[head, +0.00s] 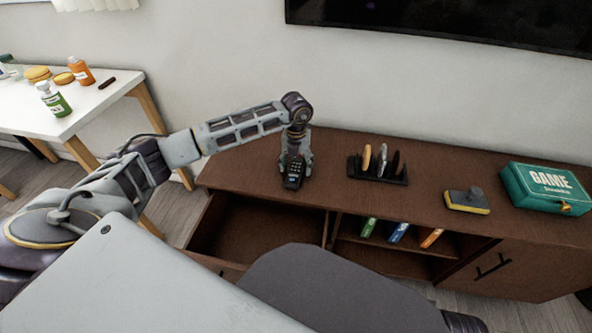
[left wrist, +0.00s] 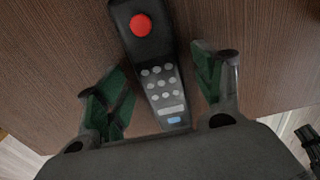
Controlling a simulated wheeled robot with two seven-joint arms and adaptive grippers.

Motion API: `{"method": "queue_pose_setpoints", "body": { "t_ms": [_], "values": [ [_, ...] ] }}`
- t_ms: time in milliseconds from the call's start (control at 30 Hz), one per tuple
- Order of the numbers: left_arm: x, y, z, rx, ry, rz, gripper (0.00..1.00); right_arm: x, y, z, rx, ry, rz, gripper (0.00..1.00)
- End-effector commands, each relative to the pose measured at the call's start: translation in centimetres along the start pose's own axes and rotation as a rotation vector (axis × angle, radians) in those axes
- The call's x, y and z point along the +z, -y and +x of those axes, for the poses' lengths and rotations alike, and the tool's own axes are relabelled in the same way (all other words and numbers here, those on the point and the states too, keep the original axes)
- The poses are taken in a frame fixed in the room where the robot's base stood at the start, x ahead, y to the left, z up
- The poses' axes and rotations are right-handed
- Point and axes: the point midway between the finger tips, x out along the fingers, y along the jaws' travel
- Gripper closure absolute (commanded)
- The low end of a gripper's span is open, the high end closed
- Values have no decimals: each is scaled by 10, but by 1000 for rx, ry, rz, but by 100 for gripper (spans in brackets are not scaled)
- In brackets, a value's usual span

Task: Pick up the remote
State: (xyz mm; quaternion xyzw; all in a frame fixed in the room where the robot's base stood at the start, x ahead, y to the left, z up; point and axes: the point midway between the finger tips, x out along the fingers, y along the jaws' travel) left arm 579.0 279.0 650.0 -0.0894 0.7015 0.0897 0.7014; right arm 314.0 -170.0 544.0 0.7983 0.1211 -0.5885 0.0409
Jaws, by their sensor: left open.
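The remote (head: 294,172) is black with grey buttons and lies on the brown cabinet top. In the left wrist view the remote (left wrist: 150,60) shows a red button, several grey buttons and a blue one; its near end runs to the gripper's body. My left gripper (head: 295,160) is over the remote, pointing down. In the left wrist view my left gripper (left wrist: 160,90) is open, with one green-padded finger on each side of the remote. Gaps show between the fingers and the remote. My right gripper is not in view.
The brown cabinet (head: 330,158) has an open drawer (head: 255,228) below the remote. To the right stand a black rack (head: 378,172), a sponge-like brush (head: 466,201) and a green game box (head: 546,188). A white table (head: 60,115) with bottles is at left.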

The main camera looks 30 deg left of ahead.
Motion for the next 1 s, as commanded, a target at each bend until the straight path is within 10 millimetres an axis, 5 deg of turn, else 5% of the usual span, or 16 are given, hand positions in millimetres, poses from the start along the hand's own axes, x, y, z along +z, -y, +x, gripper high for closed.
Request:
{"method": "queue_pose_setpoints", "body": {
  "t_ms": [333, 733, 1000],
  "values": [
    [0, 0, -1, 0, 0, 0, 32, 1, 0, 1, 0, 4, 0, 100],
    [0, 0, -1, 0, 0, 0, 84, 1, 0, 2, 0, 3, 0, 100],
    [0, 0, -2, -1, 1, 0, 84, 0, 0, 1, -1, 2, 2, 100]
  ]
}}
